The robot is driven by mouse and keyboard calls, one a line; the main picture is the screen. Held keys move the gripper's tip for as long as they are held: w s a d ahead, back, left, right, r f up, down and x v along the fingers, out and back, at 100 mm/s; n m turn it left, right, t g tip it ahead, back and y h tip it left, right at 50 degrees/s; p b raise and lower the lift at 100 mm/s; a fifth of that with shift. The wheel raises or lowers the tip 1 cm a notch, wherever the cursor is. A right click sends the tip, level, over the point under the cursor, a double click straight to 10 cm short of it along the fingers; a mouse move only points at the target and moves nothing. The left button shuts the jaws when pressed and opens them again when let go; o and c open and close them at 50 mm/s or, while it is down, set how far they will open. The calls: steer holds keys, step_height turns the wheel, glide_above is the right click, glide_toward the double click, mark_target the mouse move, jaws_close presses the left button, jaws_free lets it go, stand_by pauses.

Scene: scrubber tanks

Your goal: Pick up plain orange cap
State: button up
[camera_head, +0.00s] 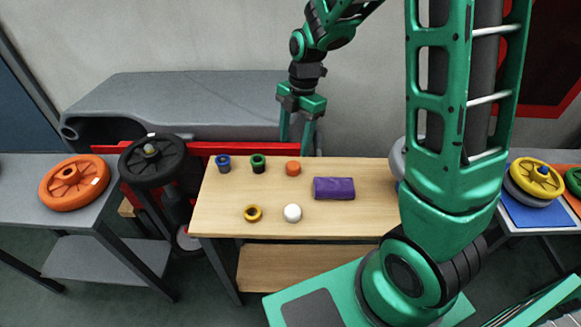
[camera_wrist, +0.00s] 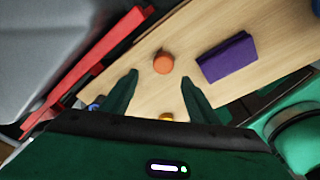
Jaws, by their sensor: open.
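The plain orange cap (camera_head: 293,168) stands on the wooden table, in the back row near the middle. In the wrist view the orange cap (camera_wrist: 163,63) shows as a round disc just beyond the fingertips, about midway between them. My gripper (camera_head: 297,146) points down above the back edge of the table, over the cap's area. Its two fingers (camera_wrist: 158,78) are spread apart with nothing between them. The exact height above the cap is hard to tell.
A purple block (camera_head: 334,188) lies right of the cap. A green ring cap (camera_head: 258,163) and blue ring cap (camera_head: 223,163) stand to its left. A yellow ring cap (camera_head: 253,213) and white cap (camera_head: 292,213) are in front. A red beam (camera_head: 240,148) runs behind the table (camera_head: 370,220).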

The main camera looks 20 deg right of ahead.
mark_target(293, 164)
steer(key=shift+s+a+f, duration=0.1)
steer(key=shift+s+f, duration=0.1)
steer(key=shift+f, duration=1.85)
steer(key=shift+s+a+f, duration=0.1)
steer(key=shift+s+f, duration=0.05)
steer(key=shift+f, duration=1.85)
steer(key=c, duration=1.1)
